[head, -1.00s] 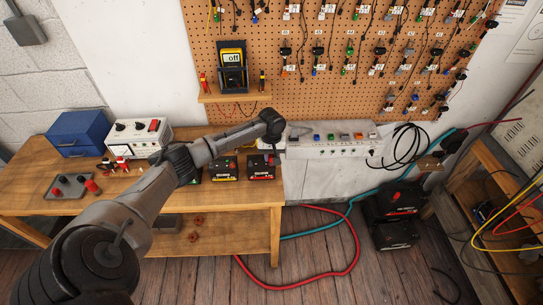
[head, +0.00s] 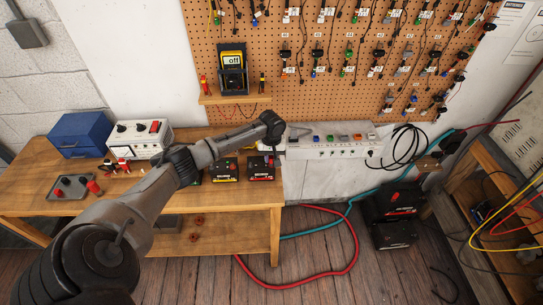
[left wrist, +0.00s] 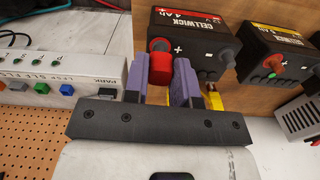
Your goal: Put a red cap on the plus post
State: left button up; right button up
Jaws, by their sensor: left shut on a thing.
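My left gripper (left wrist: 161,82) is shut on a red cap (left wrist: 160,62), with one purple finger on each side of it. The cap is at the plus mark of the 4 Ah battery (left wrist: 180,22); whether it sits on the plus post is hidden. A bare grey post (left wrist: 227,52) stands at that battery's other end. In the head view this battery (head: 262,172) is the rightmost on the bench, and my left arm reaches over it. The fingers are hard to make out there. My right gripper is not in view.
A second battery (head: 224,172) stands close beside it on the wooden bench (head: 130,200). A white switch strip (head: 330,150) lies to the right. A grey tray (head: 70,194) with red parts is at the bench's left. A pegboard (head: 290,80) is behind.

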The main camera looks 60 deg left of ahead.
aim_at(272, 158)
pick_arm(q)
jog(key=shift+f, duration=1.15)
dwell(0.6)
jog(key=o, duration=0.8)
notch_tip(272, 158, up, 14)
jog(key=shift+f, duration=0.1)
dwell(0.4)
